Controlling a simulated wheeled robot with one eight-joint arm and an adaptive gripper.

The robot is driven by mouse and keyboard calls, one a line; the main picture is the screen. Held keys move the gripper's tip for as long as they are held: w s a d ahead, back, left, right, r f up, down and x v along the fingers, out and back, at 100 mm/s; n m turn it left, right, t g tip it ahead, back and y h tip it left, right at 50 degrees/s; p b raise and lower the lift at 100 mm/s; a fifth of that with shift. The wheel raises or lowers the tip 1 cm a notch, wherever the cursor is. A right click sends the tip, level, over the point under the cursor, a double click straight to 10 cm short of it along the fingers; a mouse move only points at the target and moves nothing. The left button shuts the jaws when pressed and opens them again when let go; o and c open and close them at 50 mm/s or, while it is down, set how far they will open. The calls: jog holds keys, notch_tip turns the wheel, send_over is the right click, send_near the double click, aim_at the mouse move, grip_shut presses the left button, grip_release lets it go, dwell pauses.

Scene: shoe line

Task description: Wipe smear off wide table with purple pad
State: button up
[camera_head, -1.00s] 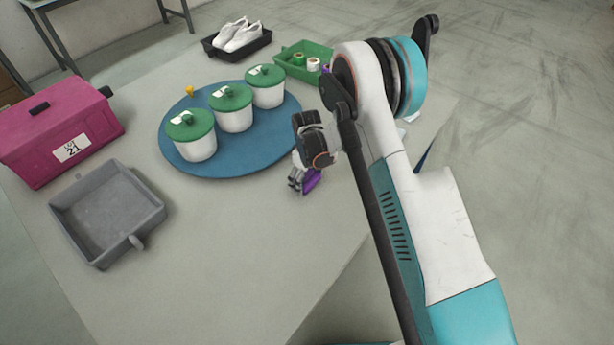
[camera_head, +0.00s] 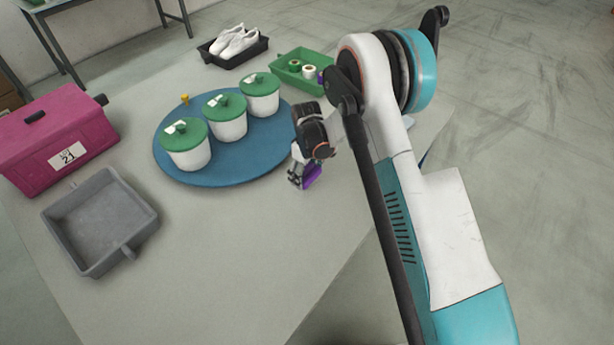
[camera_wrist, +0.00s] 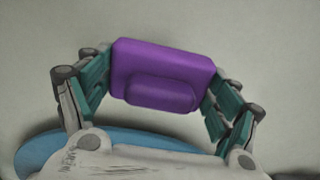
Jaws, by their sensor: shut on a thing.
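My gripper (camera_head: 299,177) is shut on the purple pad (camera_head: 312,175), just right of the blue round mat. In the wrist view the purple pad (camera_wrist: 165,72) sits between the two fingers of my gripper (camera_wrist: 160,85). The wide table (camera_head: 215,255) is grey and runs under everything here. The pad is at or close above the table; I cannot tell whether it touches. I see no smear in either view; my arm and the pad hide part of the table.
The blue round mat (camera_head: 265,165) bears three white pots with green lids (camera_head: 225,118). A magenta box (camera_head: 58,140) and a grey tray (camera_head: 125,250) stand at the left. A black tray with white shoes (camera_head: 235,45) and a green bin (camera_head: 290,75) are at the back. The front table is clear.

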aim_at(306, 167)
jog(key=shift+r+p, duration=0.6)
jog(key=shift+r, duration=1.15)
jog(key=shift+s, duration=0.1)
